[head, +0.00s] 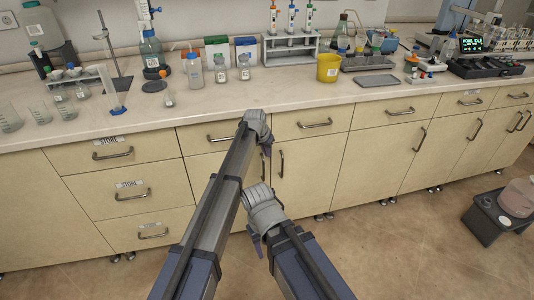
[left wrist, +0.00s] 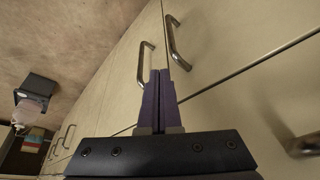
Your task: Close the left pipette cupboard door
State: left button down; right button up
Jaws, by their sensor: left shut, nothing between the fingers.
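The left pipette cupboard door (head: 202,168) is a cream panel below a drawer, under the pipette rack. It looks flush or nearly flush with the front; a small gap cannot be ruled out. My arms cover much of it. Its bar handle (left wrist: 177,45) shows in the left wrist view, beside the neighbouring door's handle (left wrist: 146,62). My left gripper (head: 267,150) is shut and empty near the tops of these handles; its purple fingers (left wrist: 160,95) lie together in front of the panels. Whether they touch is unclear. My right gripper (head: 257,245) hangs lower in front, its fingers overlapping.
The neighbouring cupboard door (head: 312,170) looks flush. Drawer handles (head: 315,124) stick out above the doors. The counter (head: 260,97) carries bottles, a yellow beaker (head: 328,68) and a pipette rack (head: 290,46). The floor (head: 400,240) in front is clear up to a dark box (head: 495,220) at right.

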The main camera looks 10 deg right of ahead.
pick_arm(q)
jog(key=shift+s, duration=0.1)
jog(key=s+d+r+p, duration=0.1)
jog(key=s+r+p, duration=0.6)
jog(key=r+p, duration=0.2)
jog(key=shift+s+r, duration=0.15)
jog(key=shift+s, duration=0.1)
jog(key=s+a+f+n+g+y, duration=0.25)
jog(key=s+a+n, duration=0.45)
jog(key=s+a, duration=2.05)
jog(key=s+d+r+m+g+y+p, duration=0.1)
jog(key=s+d+r+m+p, duration=0.3)
jog(key=d+r+p, duration=0.7)
jog(key=shift+s+d+r, duration=0.15)
jog(key=shift+s+r, duration=0.4)
jog(key=shift+s, duration=0.35)
